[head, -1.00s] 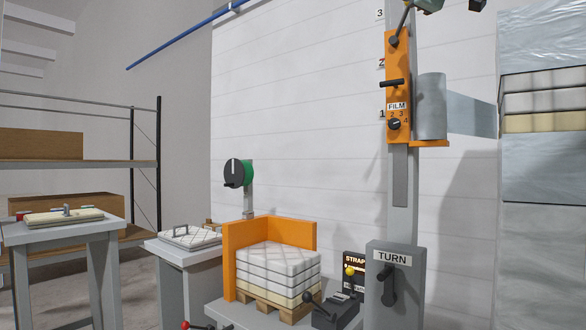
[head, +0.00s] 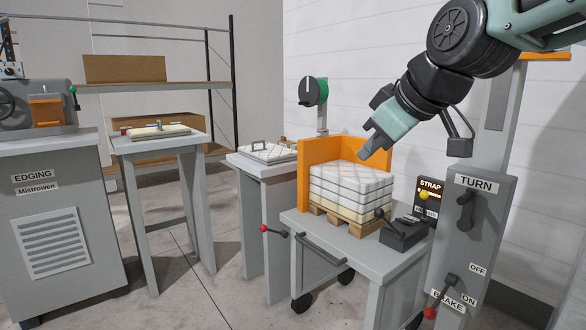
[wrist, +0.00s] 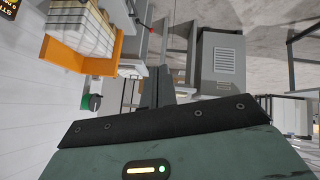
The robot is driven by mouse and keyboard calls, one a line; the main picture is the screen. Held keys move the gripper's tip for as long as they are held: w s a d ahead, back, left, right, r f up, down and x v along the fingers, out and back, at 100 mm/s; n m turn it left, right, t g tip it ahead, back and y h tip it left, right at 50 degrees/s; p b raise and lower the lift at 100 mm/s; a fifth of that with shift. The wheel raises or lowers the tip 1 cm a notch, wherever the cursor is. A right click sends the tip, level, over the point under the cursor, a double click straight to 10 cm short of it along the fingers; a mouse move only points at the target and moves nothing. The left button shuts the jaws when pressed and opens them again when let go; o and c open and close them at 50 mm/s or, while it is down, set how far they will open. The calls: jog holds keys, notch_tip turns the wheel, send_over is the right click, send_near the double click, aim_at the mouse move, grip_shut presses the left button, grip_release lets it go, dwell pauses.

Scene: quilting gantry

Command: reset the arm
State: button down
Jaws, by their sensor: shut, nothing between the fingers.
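My gripper (head: 369,148) shows in the head view at the end of my arm, which reaches in from the upper right. Its fingers are shut with nothing between them. In the wrist view the gripper (wrist: 157,88) is seen from behind, and the quilted stack (wrist: 85,30) appears turned at the upper left.
The stack sits on a wooden pallet (head: 340,219) on a grey cart (head: 300,219). The grey TURN post (head: 473,220) stands right of it. A black lever unit (head: 403,236) is beside the pallet. Side tables (head: 160,147) and the EDGING cabinet (head: 50,225) stand left, with open floor between.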

jog(key=s+f+m+g+h, duration=0.25)
jog(key=s+f+g, duration=0.45)
jog(key=s+f, duration=1.75)
notch_tip(320, 180, up, 21)
jog(key=s+d+h+p, duration=0.1)
jog(key=s+p, duration=0.1)
jog(key=p, duration=1.7)
jog(key=shift+s+d+g+p, duration=0.2)
jog(key=shift+g+p, duration=0.15)
jog(key=shift+g, duration=0.05)
jog(key=shift+f, duration=0.1)
